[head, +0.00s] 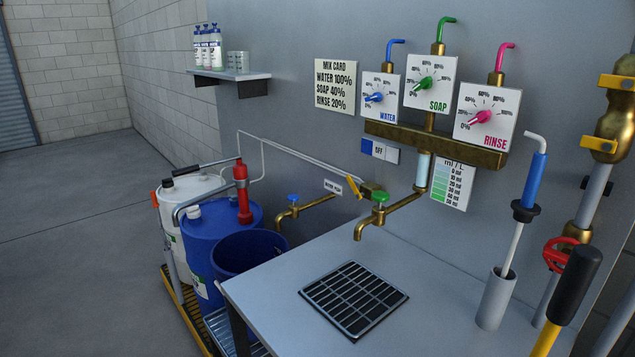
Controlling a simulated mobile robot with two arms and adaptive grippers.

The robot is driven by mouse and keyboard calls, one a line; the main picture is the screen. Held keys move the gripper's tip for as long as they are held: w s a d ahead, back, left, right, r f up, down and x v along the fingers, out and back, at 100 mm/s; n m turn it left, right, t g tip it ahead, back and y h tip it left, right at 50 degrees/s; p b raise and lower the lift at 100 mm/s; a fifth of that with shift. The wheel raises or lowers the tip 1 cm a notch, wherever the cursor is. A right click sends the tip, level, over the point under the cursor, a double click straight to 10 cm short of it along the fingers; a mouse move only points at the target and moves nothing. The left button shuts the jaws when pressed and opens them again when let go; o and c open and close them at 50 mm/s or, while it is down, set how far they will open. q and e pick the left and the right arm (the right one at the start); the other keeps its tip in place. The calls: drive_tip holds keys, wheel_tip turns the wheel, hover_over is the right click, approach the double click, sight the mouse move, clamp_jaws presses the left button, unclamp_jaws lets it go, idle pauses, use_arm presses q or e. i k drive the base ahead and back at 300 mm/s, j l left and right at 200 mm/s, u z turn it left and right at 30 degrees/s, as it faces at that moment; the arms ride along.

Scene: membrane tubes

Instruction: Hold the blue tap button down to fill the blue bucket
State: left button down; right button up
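A dark blue bucket (240,285) stands left of the metal table with its open top showing; its bottom is partly hidden by the table. A brass tap (318,204) with a small blue button (293,198) on top comes out of the wall, its spout near the bucket's far rim. I cannot tell whether the spout is directly over the bucket. No water stream is visible. A second brass tap (395,207) with a green top (380,197) hangs over the table. Neither of my grippers is in view.
The grey table (440,270) has a black drain grate (353,298). A blue drum (208,240) and a white drum (183,190) stand behind the bucket. A blue-handled tool in a grey holder (496,300) and a black-and-yellow handle (574,285) stand at the right. The left floor is clear.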

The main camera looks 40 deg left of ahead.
sight(292, 197)
drive_tip(key=j+z, duration=0.1)
drive_tip(key=j, duration=0.7)
drive_tip(key=j+z, duration=0.1)
drive_tip(key=j, duration=0.65)
drive_tip(key=k+j, duration=0.1)
drive_tip(key=j, duration=0.7)
drive_tip(key=j+z, duration=0.15)
drive_tip(key=j, duration=0.65)
drive_tip(key=k, duration=0.05)
